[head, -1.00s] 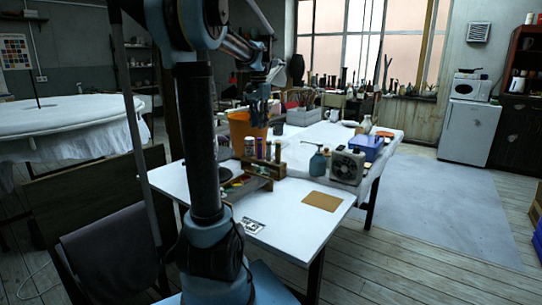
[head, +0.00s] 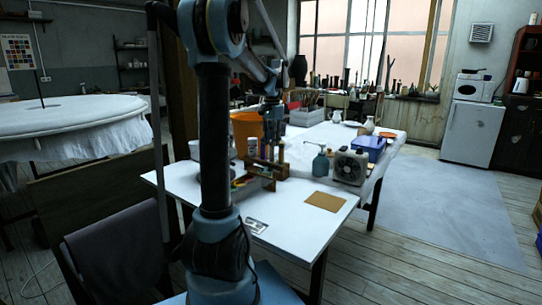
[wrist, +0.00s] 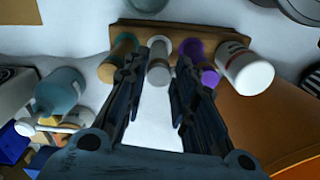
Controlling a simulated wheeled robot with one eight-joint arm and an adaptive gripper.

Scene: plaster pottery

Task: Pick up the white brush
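The white brush (wrist: 159,64) stands in a wooden rack (wrist: 180,32) in the wrist view, its pale end facing the camera. It sits between a brown and teal item (wrist: 120,58) and a purple one (wrist: 200,62). My gripper (wrist: 158,72) is open, with one finger on each side of the white brush in the picture; I see no clear contact. In the head view my gripper (head: 271,138) hangs pointing down over the rack (head: 270,167) on the white table. The white brush is too small to make out there.
A white bottle (wrist: 246,72) stands right of the purple item, beside a large orange bucket (wrist: 255,120). A blue-grey spray bottle (head: 320,164) and a boxy fan-like device (head: 350,166) stand right of the rack. A brown board (head: 325,201) lies on the table's clear front.

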